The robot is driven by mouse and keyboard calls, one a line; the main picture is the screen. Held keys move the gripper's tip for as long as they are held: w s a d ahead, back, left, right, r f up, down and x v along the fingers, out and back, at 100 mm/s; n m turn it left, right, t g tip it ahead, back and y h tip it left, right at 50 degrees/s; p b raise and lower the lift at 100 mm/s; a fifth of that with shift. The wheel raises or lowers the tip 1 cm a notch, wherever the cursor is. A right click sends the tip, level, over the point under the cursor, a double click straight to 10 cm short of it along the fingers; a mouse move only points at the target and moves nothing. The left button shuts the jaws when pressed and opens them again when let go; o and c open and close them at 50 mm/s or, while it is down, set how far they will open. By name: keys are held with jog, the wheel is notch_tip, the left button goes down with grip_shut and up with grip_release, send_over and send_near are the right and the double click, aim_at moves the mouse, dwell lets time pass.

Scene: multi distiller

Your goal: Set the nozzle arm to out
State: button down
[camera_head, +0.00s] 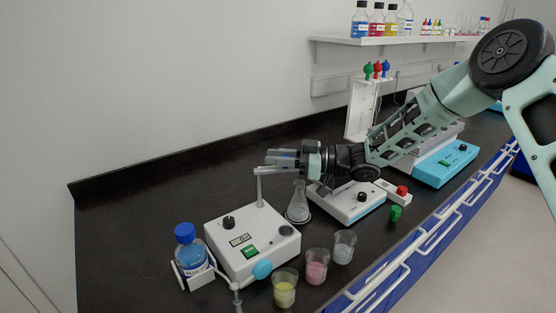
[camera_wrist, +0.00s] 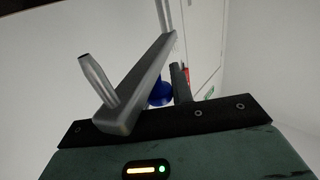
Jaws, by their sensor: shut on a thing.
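The dispenser (camera_head: 252,241) is a white box with a black knob, a small display and a green switch. A grey post rises from its back edge and carries the grey nozzle arm (camera_head: 265,171), a horizontal bar at gripper height. My gripper (camera_head: 283,158) is at this bar, reaching in from the right. In the wrist view the nozzle arm (camera_wrist: 150,75) runs as a long grey bar close to the gripper, with a short tube-like nozzle (camera_wrist: 97,80) at its near end. The gripper is shut on the nozzle arm; its finger contact is partly hidden.
A blue-capped bottle (camera_head: 190,251) stands left of the dispenser. A flask (camera_head: 298,204) stands behind it, under my gripper. Beakers with yellow (camera_head: 285,288), pink (camera_head: 317,267) and grey (camera_head: 343,247) contents stand in front. A white stirrer-like device (camera_head: 350,207) lies below my arm.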

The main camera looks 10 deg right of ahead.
jog(key=shift+w+a+n+g, duration=0.1)
jog(key=shift+w+n+g, duration=0.2)
jog(key=shift+n+g, duration=0.55)
jog(key=shift+w+a+n+g, duration=0.1)
jog(key=shift+w+n+g, duration=0.25)
jog(key=shift+g, duration=0.8)
jog(key=shift+r, duration=0.15)
jog(key=c, duration=1.2)
grip_release()
jog(key=shift+c, duration=0.2)
jog(key=d+b, duration=0.3)
jog(key=d, duration=1.4)
jog(key=shift+d+b, duration=0.2)
jog(key=shift+b, duration=0.2)
jog(key=shift+w, duration=0.1)
